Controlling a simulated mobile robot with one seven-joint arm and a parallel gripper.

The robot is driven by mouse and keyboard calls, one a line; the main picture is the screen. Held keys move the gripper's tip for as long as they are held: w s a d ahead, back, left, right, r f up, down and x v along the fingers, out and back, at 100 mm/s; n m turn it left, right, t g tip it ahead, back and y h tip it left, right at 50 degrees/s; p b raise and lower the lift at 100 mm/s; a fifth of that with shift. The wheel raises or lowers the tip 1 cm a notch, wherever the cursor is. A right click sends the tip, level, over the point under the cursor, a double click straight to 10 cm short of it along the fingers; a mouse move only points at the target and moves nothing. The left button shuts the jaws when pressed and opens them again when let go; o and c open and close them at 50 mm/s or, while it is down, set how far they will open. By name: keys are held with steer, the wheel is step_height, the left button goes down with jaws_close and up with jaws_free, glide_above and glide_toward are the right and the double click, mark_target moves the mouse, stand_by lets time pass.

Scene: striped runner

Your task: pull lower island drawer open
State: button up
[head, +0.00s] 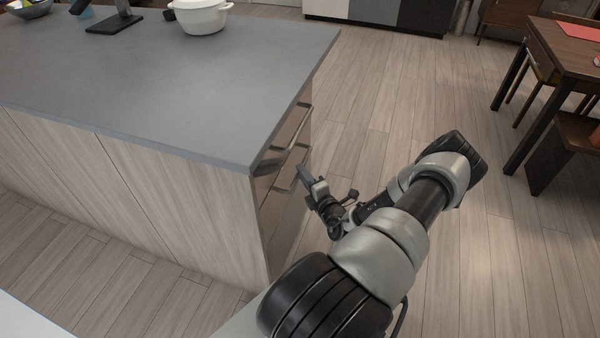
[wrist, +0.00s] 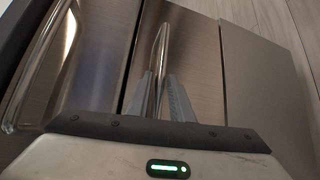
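The island (head: 190,80) has a grey top and wood sides, with brown drawer fronts on its right end. An upper bar handle (head: 297,128) and a lower bar handle (head: 297,165) run along that end. My gripper (head: 307,177) is at the lower handle. In the wrist view the lower handle (wrist: 161,50) passes between the two grey fingers of my gripper (wrist: 160,88), which are close together on it. The lower drawer front (wrist: 195,55) looks flush with its neighbours. The upper handle (wrist: 35,75) shows at the left. The finger contact is partly hidden.
A white pot (head: 201,16) and a black stand (head: 113,22) are on the island top, away from my arm. Open wood floor (head: 400,100) lies to the right of the drawers. A table (head: 570,50) and bench (head: 570,140) stand at the far right.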

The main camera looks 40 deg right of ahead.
steer(key=shift+x, duration=1.5)
steer(key=shift+c, duration=0.6)
jaws_close()
steer(key=shift+s, duration=0.1)
steer(key=s+d+b, duration=0.1)
steer(key=s+d, duration=0.4)
steer(key=s, duration=0.4)
steer(key=s+d+b, duration=0.1)
steer(key=s+d, duration=0.4)
steer(key=s, duration=0.5)
steer(key=s+d+b, duration=0.1)
steer(key=s+d, duration=0.4)
steer(key=s, duration=0.5)
steer(key=shift+s+b, duration=0.2)
steer(key=shift+b, duration=0.2)
steer(key=shift+d, duration=0.15)
steer(key=shift+o, duration=0.6)
jaws_free()
